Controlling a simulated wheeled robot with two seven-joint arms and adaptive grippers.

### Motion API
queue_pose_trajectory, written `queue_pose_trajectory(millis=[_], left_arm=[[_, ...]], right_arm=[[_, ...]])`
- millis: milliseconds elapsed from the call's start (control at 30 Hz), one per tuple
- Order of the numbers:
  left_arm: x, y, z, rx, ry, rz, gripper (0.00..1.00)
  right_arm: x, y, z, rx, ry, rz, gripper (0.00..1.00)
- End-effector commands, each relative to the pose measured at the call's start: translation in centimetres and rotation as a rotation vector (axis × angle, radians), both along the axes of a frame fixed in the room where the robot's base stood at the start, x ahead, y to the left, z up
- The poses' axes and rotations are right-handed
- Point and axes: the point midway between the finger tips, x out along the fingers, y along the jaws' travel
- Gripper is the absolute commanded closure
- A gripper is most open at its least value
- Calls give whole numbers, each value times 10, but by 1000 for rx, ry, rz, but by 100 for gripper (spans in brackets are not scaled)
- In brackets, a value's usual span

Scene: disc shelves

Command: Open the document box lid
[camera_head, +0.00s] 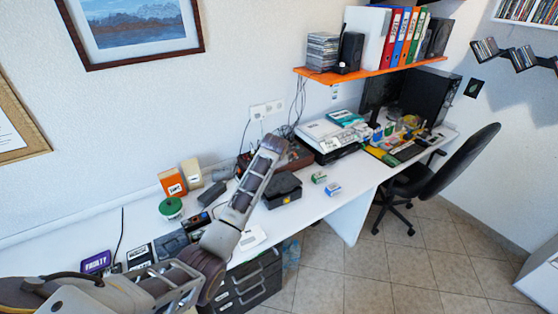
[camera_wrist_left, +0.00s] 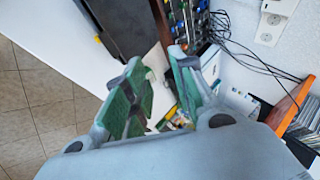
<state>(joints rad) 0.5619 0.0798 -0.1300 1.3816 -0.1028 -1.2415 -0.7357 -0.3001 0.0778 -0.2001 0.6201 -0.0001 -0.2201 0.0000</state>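A small dark box with a closed lid (camera_head: 282,187) sits on the white desk near its front edge, just right of my left forearm; I take it to be the document box. A dark box-like shape (camera_wrist_left: 118,22) shows at the top of the left wrist view, and I cannot tell for sure that it is the same box. My left gripper (camera_wrist_left: 163,72) is open, its green-padded fingers apart with nothing seen between them. In the head view, its arm reaches up over the desk, left of the box. My right gripper is in neither view.
A reddish-brown tray (camera_head: 298,158) lies behind the box. Two small cartons (camera_head: 333,189) stand to its right. A white printer-like machine (camera_head: 328,136) is farther right. An orange shelf (camera_head: 370,72) with binders overhangs the back. Loose cables hang by the wall.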

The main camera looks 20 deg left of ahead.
Motion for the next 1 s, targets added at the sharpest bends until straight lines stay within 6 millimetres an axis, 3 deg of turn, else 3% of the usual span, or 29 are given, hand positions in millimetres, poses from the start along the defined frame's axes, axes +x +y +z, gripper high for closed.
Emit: queue_pose_trajectory(millis=[400,1000], left_arm=[[-11,-3,12,0,0,0,74],[-12,-3,13,1,1,1,74]], right_arm=[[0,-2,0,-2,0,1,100],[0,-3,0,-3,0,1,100]])
